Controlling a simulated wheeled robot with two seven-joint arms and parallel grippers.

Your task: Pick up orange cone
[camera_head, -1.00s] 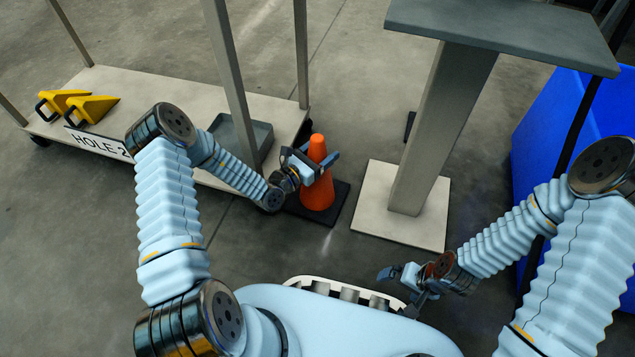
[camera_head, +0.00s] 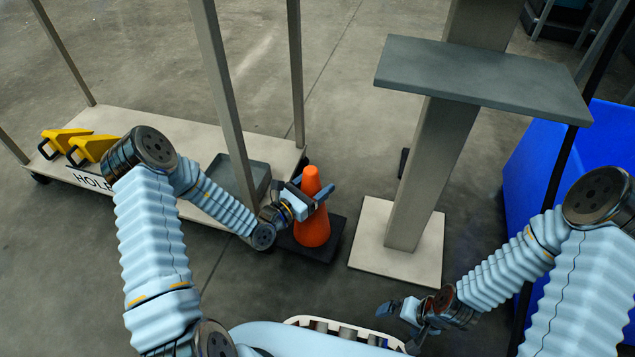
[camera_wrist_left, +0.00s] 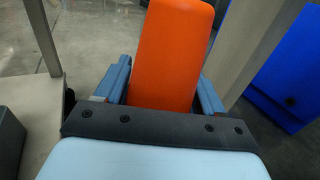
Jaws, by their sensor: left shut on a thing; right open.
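The orange cone (camera_head: 312,228) stands upright on its black square base (camera_head: 326,246) on the floor, beside the low cart. My left gripper (camera_head: 309,195) is shut around the upper part of the cone, one finger on each side. In the left wrist view the cone (camera_wrist_left: 173,50) fills the space between the blue fingers of the left gripper (camera_wrist_left: 162,88). Whether the base touches the floor is hard to tell. My right gripper (camera_head: 400,308) is open and empty, low at the front right.
The low cart (camera_head: 190,135) with upright posts holds yellow wedges (camera_head: 75,143), a grey tray (camera_head: 250,178) and a partly hidden "HOLE" sign (camera_head: 88,180). A grey-topped stand (camera_head: 480,75) on a pale base (camera_head: 370,253) stands right of the cone. A blue bin (camera_head: 545,150) is farther right.

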